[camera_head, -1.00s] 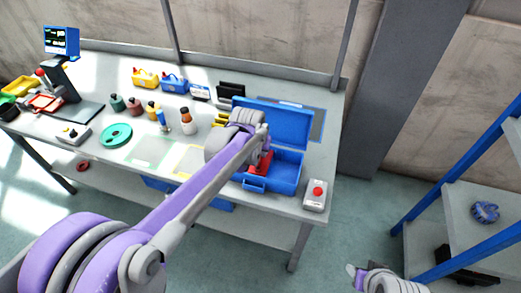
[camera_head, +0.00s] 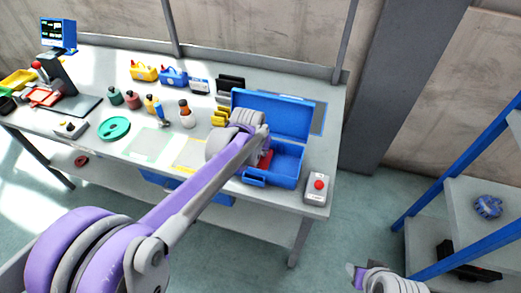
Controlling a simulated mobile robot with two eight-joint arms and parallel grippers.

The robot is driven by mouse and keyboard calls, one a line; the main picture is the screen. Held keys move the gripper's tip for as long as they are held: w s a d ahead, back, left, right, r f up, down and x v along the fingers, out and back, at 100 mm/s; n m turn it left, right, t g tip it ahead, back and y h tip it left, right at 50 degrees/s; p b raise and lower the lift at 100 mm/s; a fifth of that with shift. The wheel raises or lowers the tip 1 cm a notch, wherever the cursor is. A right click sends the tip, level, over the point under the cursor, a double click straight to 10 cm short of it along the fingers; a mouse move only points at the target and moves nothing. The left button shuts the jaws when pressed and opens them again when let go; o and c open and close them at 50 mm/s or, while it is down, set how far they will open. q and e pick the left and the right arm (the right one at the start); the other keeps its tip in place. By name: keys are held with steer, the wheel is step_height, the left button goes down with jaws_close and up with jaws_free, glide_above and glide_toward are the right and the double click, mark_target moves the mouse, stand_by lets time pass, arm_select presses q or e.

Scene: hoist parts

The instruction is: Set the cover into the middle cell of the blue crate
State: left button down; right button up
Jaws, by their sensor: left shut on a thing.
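The blue crate (camera_head: 287,168) stands on the right part of the workbench with its lid (camera_head: 285,117) open behind it. My left arm reaches in from the lower left, and its gripper (camera_head: 262,158) is at the left side of the crate, mostly hidden by my wrist. It is shut on a red piece (camera_head: 266,160), which I take to be the cover; only a sliver shows. The crate's cells cannot be made out, so I cannot tell which cell the piece is over or whether it touches the bottom. My right gripper (camera_head: 354,272) is low at the bottom edge, away from the bench.
A grey box with a red button (camera_head: 317,187) stands just right of the crate. A blue-framed shelf (camera_head: 450,210) is at the right.

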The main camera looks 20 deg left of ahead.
arm_select(q)
steer(key=shift+f, duration=0.1)
stand_by(0.3)
steer(key=shift+f, duration=0.25)
steer(key=shift+c, duration=2.4)
jaws_free()
steer(key=shift+w+r+p, duration=0.1)
steer(key=shift+r+p, duration=2.7)
steer(key=shift+r, duration=1.75)
steer(key=shift+f, duration=0.1)
